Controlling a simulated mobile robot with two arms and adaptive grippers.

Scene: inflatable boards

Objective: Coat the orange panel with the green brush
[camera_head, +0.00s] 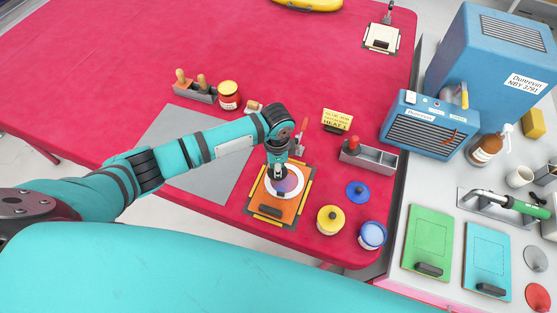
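The orange panel (285,213) lies in a dark frame with yellow edge pieces near the front of the red table. A white ring (297,191) with a purple-blue centre lies on the panel. My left gripper (279,173) points down over the ring, at the panel's far part; whether its fingers are open or shut is too small to tell. I cannot make out a green brush. A green-handled tool (524,206) rests in a grey holder on the right bench, but its type is unclear. My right gripper is not in view.
Green (430,237) and blue (488,255) panels lie on the bench.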

